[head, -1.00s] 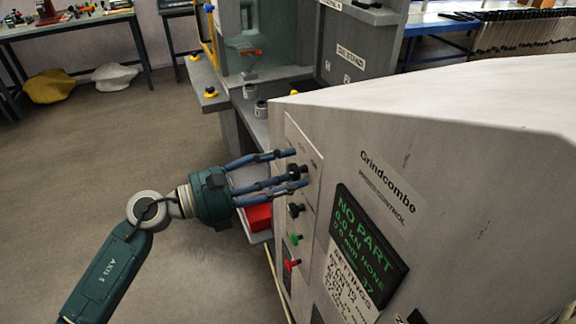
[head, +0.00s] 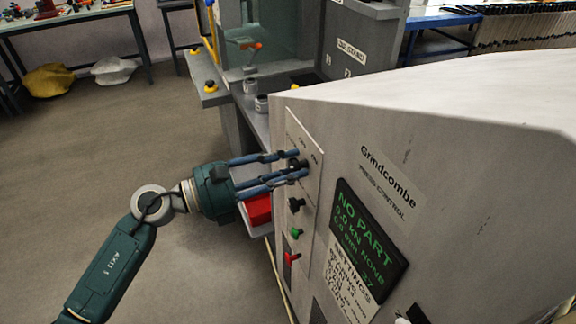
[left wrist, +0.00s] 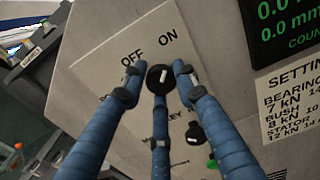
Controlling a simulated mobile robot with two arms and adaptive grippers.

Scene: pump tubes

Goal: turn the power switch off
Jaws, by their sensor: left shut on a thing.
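The power switch is a black round knob with a white mark, on a pale panel of the press control cabinet. In the left wrist view the knob (left wrist: 159,79) sits below the words OFF and ON, and its white mark appears to point up towards ON. My left gripper (head: 299,165) has its three blue fingers closed in around the knob. In the head view the fingers hide most of the knob. My right gripper is not in view.
Below the switch are another black knob (head: 295,205), a green button (head: 296,233) and a red one (head: 292,258). A screen reading NO PART (head: 368,240) is to the right. A red bin (head: 258,210) is behind my gripper. Open floor lies left.

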